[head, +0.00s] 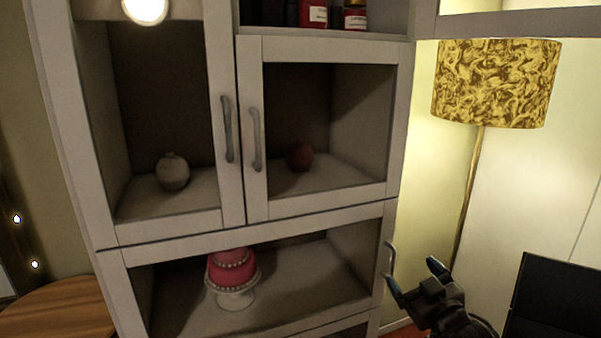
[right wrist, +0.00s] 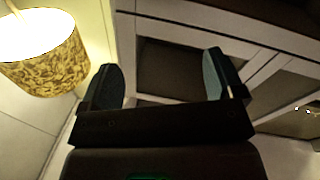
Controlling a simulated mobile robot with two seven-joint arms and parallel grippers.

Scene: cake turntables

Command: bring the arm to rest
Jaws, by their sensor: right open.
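My right gripper (head: 412,279) is at the lower right of the head view, in front of the cabinet's right edge. Its two fingers are spread, with nothing between them. In the right wrist view the gripper (right wrist: 165,85) also shows open and empty, with the cabinet (right wrist: 180,28) beyond the fingers. A pink tiered cake (head: 231,268) sits on a white cake stand (head: 236,299) inside the cabinet's lower compartment, left of the right gripper and apart from it. My left gripper is not in view.
A round wooden table (head: 58,310) is at lower left.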

